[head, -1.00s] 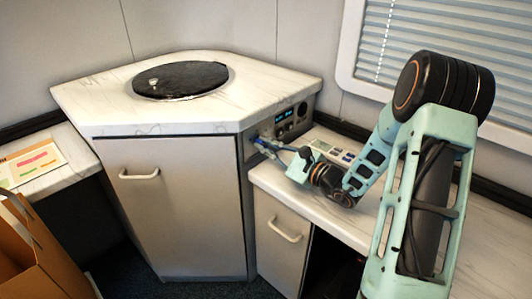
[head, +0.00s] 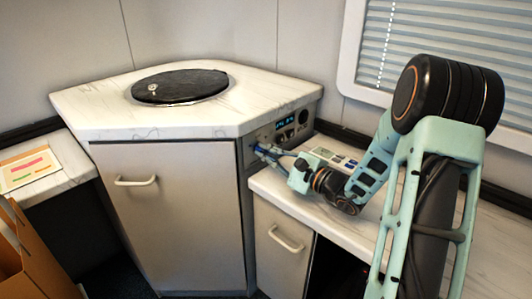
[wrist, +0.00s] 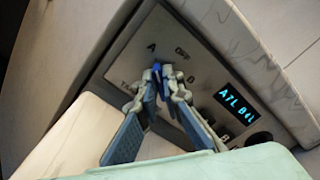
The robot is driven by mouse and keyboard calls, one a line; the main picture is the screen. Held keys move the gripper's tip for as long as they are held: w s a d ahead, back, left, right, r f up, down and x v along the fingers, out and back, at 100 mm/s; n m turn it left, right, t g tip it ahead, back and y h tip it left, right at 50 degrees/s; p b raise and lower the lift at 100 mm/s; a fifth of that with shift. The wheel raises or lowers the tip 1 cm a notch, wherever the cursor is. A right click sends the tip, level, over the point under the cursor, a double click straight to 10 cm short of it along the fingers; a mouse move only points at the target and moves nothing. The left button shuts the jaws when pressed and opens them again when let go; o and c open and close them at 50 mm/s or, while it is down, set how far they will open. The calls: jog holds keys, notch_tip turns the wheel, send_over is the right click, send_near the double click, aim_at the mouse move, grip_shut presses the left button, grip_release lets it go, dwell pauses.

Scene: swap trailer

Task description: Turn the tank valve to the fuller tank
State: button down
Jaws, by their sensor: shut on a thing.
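The tank valve (wrist: 157,68) shows as a small blue handle on the grey control panel (wrist: 135,52), with labels A, OFF and B around it. My gripper (wrist: 159,74) is shut on this handle, one finger on each side. The handle's visible end lies close to the A label; the fingers hide the rest, so its exact angle is hard to tell. In the head view my gripper (head: 262,150) is at the panel's left part.
The panel is in the side of a corner cabinet (head: 165,215) under a marbled top with a round black lid (head: 180,86). A lower counter (head: 275,187) runs beneath my forearm, with a small white device (head: 322,153) on it. Dark knobs (wrist: 226,97) sit beside the display.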

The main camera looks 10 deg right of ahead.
jog(key=c, duration=2.1)
grip_release()
jog(key=v, duration=1.2)
